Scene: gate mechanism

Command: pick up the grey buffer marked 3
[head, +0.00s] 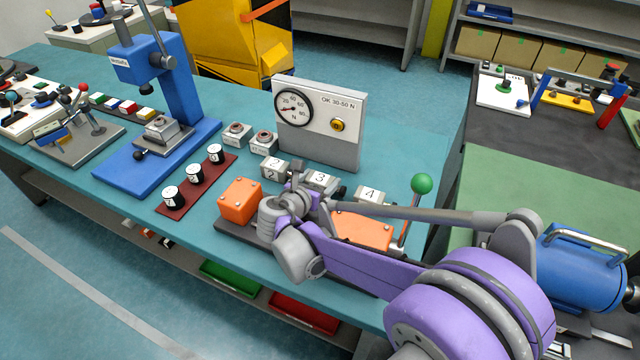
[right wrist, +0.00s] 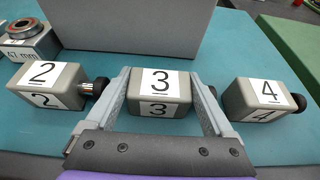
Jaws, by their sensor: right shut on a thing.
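The grey buffer marked 3 (right wrist: 160,93) is a small block with a white numbered label and a dark knob at its right side. It also shows in the head view (head: 320,181), beyond my right arm. My right gripper (right wrist: 163,85) has one finger on each side of this block and is shut on it. The block looks to be at the teal table; I cannot tell whether it is lifted. My left gripper is not in view.
Buffer 2 (right wrist: 48,85) lies left and buffer 4 (right wrist: 262,98) right, close to the fingers. A grey gauge panel (head: 318,125) stands behind. An orange-topped fixture (head: 240,201) sits in front, and a green-knobbed lever (head: 421,184) rises at right.

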